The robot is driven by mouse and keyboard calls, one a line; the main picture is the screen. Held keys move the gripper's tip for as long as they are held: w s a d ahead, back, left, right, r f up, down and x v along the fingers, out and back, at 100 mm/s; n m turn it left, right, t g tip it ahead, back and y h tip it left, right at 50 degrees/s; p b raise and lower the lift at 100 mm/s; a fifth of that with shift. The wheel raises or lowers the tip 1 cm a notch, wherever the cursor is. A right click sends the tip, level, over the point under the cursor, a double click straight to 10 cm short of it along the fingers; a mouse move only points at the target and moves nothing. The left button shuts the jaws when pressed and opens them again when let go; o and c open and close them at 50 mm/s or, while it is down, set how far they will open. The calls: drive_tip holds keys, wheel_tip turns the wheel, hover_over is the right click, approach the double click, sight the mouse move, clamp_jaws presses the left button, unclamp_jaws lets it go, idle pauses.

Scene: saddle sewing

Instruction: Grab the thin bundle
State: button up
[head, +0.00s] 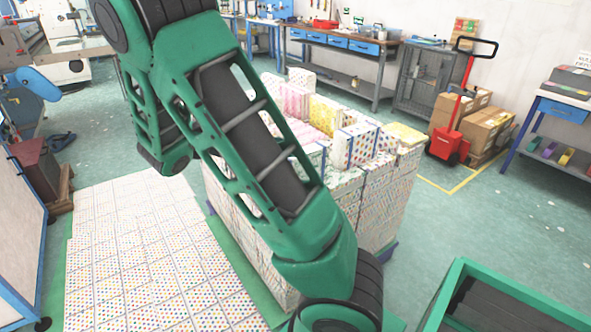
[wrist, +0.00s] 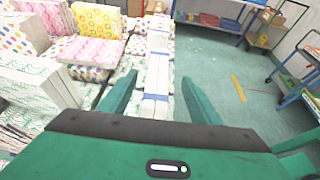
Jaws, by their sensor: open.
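The thin bundle (wrist: 157,78) is a narrow white stack with blue bands. In the wrist view it runs away from me along the right edge of the pile's top. My gripper (wrist: 157,90) is open, with one green finger to the left of the bundle and one to the right. The bundle lies in line between the fingers in the picture; I cannot tell how far ahead of them it is. In the head view my green arm crosses the middle, my gripper is out of frame, and I cannot pick out the thin bundle.
A block of stacked patterned bundles (head: 384,190) stands mid-floor, with pink, yellow and dotted ones on top. A red pallet jack (head: 455,125) with cardboard boxes stands at right. A green bin (head: 500,300) is at front right.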

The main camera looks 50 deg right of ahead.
sight(303, 151)
drive_tip(key=x, duration=0.4)
drive_tip(key=shift+w+f, duration=0.15)
drive_tip(key=shift+f+x, duration=0.25)
drive_tip(key=shift+x, duration=1.15)
drive_tip(key=shift+f+x, duration=0.25)
drive_tip(key=shift+x, duration=1.1)
drive_tip(key=shift+a, duration=0.2)
clamp_jaws()
